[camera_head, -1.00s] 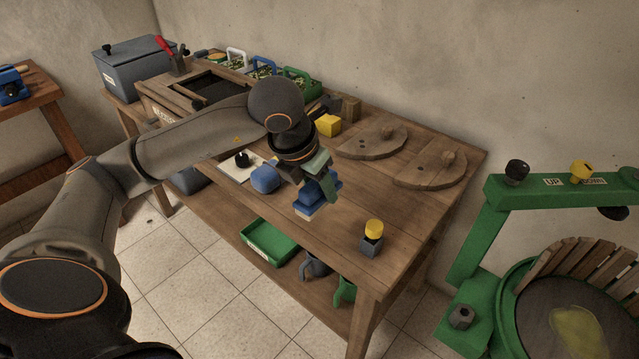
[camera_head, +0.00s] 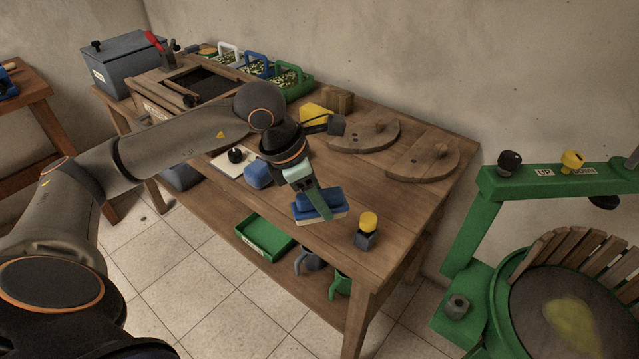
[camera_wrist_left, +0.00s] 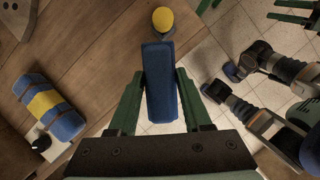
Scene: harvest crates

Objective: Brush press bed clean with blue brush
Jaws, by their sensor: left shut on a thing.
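My left gripper (camera_head: 318,200) is shut on the blue brush (camera_head: 326,211), its green fingers on either side of the handle. The brush has a blue body and a pale underside, and shows over the front of the wooden table; I cannot tell whether it touches the top. In the left wrist view the brush (camera_wrist_left: 160,85) lies lengthwise between the gripper's fingers (camera_wrist_left: 155,100). The press bed (camera_head: 530,305) is a round grey surface in the green press at the right, with a yellow-green smear on it and wooden slats around it. The brush is well left of it.
A yellow-topped grey block (camera_head: 367,232) stands close right of the brush. A blue roll (camera_head: 258,176), which shows a yellow band in the wrist view (camera_wrist_left: 45,104), lies left. Two round wooden boards (camera_head: 423,166) lie behind.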

